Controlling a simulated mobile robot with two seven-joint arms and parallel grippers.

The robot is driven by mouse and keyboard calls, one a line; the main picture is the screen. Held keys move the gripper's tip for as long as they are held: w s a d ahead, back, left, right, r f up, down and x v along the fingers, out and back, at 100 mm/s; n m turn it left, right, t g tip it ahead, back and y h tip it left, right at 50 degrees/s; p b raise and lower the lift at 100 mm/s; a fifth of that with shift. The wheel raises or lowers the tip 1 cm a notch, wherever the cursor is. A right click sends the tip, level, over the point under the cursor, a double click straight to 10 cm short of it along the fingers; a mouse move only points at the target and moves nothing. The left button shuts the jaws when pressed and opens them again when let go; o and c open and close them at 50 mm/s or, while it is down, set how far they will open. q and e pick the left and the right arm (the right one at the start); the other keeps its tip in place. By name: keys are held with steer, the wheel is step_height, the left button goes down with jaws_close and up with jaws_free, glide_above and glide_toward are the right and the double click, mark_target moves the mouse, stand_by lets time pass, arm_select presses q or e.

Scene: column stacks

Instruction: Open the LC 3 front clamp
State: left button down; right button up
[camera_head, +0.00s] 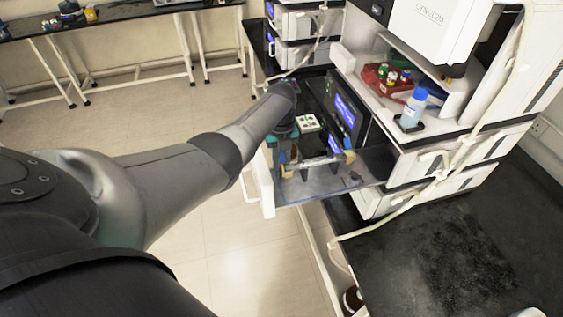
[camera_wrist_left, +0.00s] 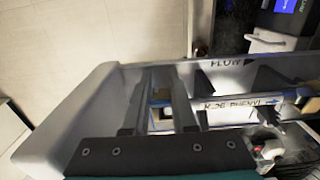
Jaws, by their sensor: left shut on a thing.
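The open compartment of the instrument stack (camera_head: 330,185) has a clear tray-like floor and a white door (camera_head: 265,185) at its left. A silver column (camera_head: 316,162) lies across it between two tan clamps, and the right clamp (camera_head: 350,157) is bare. My left gripper (camera_head: 284,162) is down at the column's left end, shut on the left tan clamp (camera_wrist_left: 160,96). In the left wrist view its two grey fingers (camera_wrist_left: 160,108) stand either side of that clamp, and the column's label (camera_wrist_left: 240,104) with a blue arrow runs off to the right. The clamp is mostly hidden by the fingers.
A red tray (camera_head: 386,78) with coloured caps and a blue-capped bottle (camera_head: 413,108) stand on the instrument above. A pale tube (camera_head: 400,200) hangs down the front. A black bench (camera_head: 440,255) lies at lower right. Open floor (camera_head: 190,85) is at left.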

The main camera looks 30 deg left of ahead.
arm_select(q)
steer(key=shift+s+f, duration=0.1)
steer(key=shift+f, duration=0.05)
steer(key=c, duration=0.7)
jaws_free()
step_height(320, 180, up, 6)
steer(key=shift+f+p, duration=0.2)
steer(key=shift+p, duration=0.6)
step_height(320, 180, up, 10)
steer(key=shift+a+f, duration=0.1)
